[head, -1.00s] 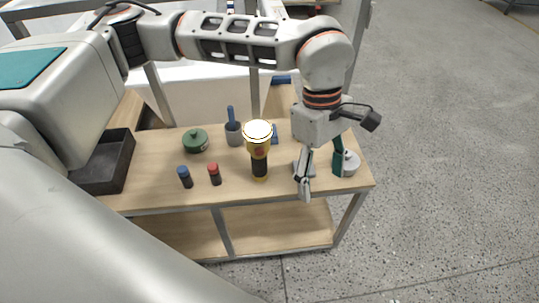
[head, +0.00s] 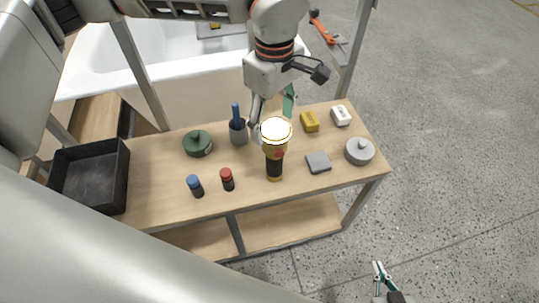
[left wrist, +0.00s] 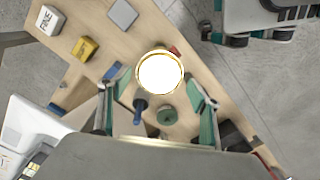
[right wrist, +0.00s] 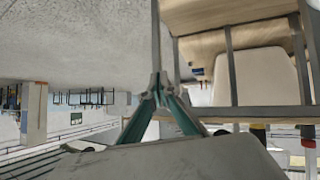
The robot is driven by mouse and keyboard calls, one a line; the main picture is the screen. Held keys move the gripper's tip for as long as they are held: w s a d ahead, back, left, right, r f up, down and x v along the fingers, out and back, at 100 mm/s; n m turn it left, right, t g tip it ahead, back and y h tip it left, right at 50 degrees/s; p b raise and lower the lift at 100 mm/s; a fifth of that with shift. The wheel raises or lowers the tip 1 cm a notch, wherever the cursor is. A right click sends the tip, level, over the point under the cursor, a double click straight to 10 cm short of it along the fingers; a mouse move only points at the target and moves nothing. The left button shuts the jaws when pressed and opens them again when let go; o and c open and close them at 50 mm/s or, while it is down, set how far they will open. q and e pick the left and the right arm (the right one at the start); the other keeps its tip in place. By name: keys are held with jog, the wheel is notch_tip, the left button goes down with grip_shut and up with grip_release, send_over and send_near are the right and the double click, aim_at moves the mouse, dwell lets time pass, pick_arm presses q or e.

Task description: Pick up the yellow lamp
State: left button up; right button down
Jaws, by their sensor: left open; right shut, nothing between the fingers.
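The yellow lamp (head: 275,150) stands upright on the wooden bench, with a dark grip, a yellow head and a bright lens on top. My left gripper (head: 270,115) is just behind the lamp head in the head view, and the lamp hides part of it. In the left wrist view the lamp's lit lens (left wrist: 160,72) lies between the two spread teal fingers of my left gripper (left wrist: 163,95), with gaps at both sides. My right gripper (head: 380,275) is low at the front right, away from the bench. In the right wrist view its fingertips (right wrist: 158,90) meet, empty.
A black tray (head: 125,185) sits left.

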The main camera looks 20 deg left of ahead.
aim_at(275, 155)
pick_arm(q)
notch_tip(275, 155, down, 7)
jog(key=shift+d+f+b, duration=0.15)
jog(key=shift+b, duration=0.2)
jog(key=c, duration=1.7)
